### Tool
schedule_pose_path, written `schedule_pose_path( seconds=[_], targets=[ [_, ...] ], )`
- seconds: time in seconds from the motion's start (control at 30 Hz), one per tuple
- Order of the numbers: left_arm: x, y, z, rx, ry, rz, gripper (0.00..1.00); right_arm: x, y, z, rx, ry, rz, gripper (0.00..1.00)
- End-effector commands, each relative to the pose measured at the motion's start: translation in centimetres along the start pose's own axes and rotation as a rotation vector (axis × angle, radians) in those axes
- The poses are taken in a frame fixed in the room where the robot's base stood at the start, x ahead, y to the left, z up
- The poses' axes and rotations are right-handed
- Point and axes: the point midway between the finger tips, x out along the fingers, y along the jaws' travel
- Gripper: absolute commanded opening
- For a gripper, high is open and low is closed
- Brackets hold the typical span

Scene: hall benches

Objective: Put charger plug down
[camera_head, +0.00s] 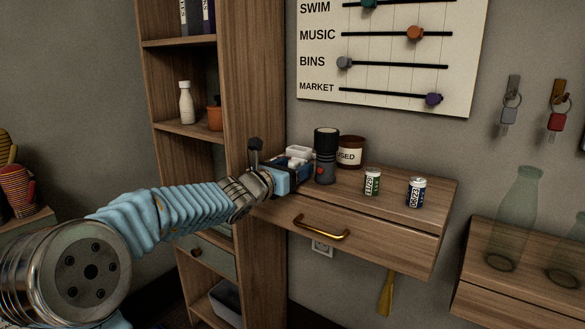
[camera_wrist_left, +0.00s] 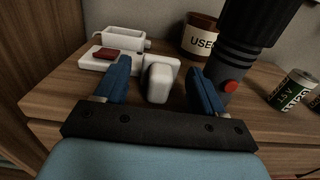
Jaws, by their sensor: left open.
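The white charger plug (camera_wrist_left: 158,83) rests on the wooden shelf top, between the two blue fingers of my left gripper (camera_wrist_left: 157,76) in the left wrist view. The fingers are open, with a gap on each side of the plug. In the head view my left gripper (camera_head: 291,168) is low over the left end of the drawer shelf (camera_head: 405,212), and its fingers mostly hide the plug there. My right gripper is not in view.
A black flashlight (camera_head: 326,158) stands just right of my gripper, with a "USED" jar (camera_head: 351,152) behind it. Two batteries (camera_head: 372,181) (camera_head: 416,192) stand further right. White devices, one with a red part (camera_wrist_left: 104,56), lie left of the plug. A tall bookcase (camera_head: 250,90) is at left.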

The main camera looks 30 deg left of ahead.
Motion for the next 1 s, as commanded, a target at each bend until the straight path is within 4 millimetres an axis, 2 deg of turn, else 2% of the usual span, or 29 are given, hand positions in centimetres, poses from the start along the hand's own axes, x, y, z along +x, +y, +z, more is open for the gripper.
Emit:
schedule_pose_path(
  seconds=[0.07, 0.13, 0.3, 0.5, 0.7, 1.0],
  targets=[
    [0.0, 0.0, 1.5, 0.001, 0.0, 0.0, 0.69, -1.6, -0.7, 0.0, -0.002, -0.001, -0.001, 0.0],
    [-1.9, 0.0, 0.6, 0.005, -0.002, 0.002, 0.69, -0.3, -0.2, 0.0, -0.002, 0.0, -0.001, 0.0],
    [-6.3, 0.0, 0.6, 0.003, -0.002, 0.002, 0.69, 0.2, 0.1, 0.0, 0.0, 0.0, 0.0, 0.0],
    [-10.3, -0.1, 0.7, 0.001, -0.002, 0.0, 0.69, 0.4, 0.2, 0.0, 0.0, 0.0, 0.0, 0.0],
    [-11.9, 0.0, 0.7, 0.0, 0.0, 0.0, 0.69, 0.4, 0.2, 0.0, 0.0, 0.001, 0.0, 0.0],
    [-12.0, 0.0, 0.7, 0.0, 0.0, 0.0, 0.69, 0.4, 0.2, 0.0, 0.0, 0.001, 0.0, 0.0]
  ],
)
